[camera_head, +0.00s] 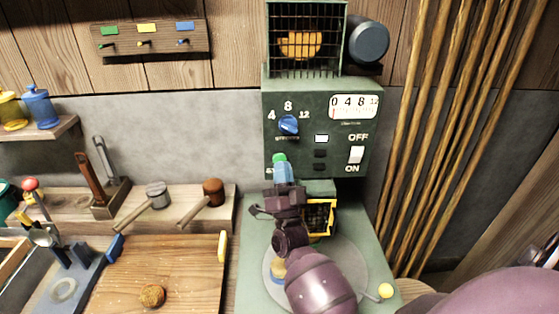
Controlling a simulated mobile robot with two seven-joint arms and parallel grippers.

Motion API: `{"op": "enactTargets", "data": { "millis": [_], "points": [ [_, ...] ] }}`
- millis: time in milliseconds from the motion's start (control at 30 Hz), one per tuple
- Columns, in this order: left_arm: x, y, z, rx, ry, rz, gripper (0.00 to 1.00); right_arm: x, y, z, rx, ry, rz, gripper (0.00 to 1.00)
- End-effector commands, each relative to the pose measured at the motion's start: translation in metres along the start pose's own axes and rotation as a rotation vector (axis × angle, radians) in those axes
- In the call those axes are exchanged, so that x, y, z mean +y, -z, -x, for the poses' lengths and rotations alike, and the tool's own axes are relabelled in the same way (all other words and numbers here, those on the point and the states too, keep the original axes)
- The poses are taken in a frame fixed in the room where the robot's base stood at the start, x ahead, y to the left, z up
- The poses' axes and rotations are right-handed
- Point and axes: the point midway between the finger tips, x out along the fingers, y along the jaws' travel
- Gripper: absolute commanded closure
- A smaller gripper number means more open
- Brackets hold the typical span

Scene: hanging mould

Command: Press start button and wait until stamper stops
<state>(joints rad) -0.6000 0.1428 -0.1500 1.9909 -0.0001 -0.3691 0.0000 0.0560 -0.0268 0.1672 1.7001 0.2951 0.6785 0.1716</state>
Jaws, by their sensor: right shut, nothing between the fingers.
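The green stamping machine (275,110) stands at the back centre. Its panel has a blue dial (288,125), a gauge (353,106) and a white OFF/ON switch (355,154). My right gripper (282,171) is shut and empty, its light-blue fingers at the panel's lower left edge. A green button-like piece (279,158) shows at the fingertips; whether they touch it I cannot tell. A label beside it is mostly hidden by the gripper. A yellow frame (331,217) shows behind my wrist. My arm covers much of the round plate (350,262) and the stamper area. My left gripper is not in view.
Two mallets (212,188) lie on a wooden shelf at the left. A wooden board (190,270) holds a round brown piece (152,296). Long wooden poles (450,110) lean at the right. A yellow-knobbed lever (386,290) sits near my arm.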

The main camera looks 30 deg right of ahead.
Motion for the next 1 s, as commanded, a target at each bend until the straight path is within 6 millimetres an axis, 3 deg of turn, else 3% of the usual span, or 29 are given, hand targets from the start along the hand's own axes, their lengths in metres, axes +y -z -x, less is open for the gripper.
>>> {"op": "enactTargets", "data": {
  "millis": [1000],
  "points": [
    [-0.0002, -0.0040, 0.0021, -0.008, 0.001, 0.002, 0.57, 0.0000, 0.0000, 0.0000, 0.000, 0.000, 0.000, 1.00]
  ]
}}
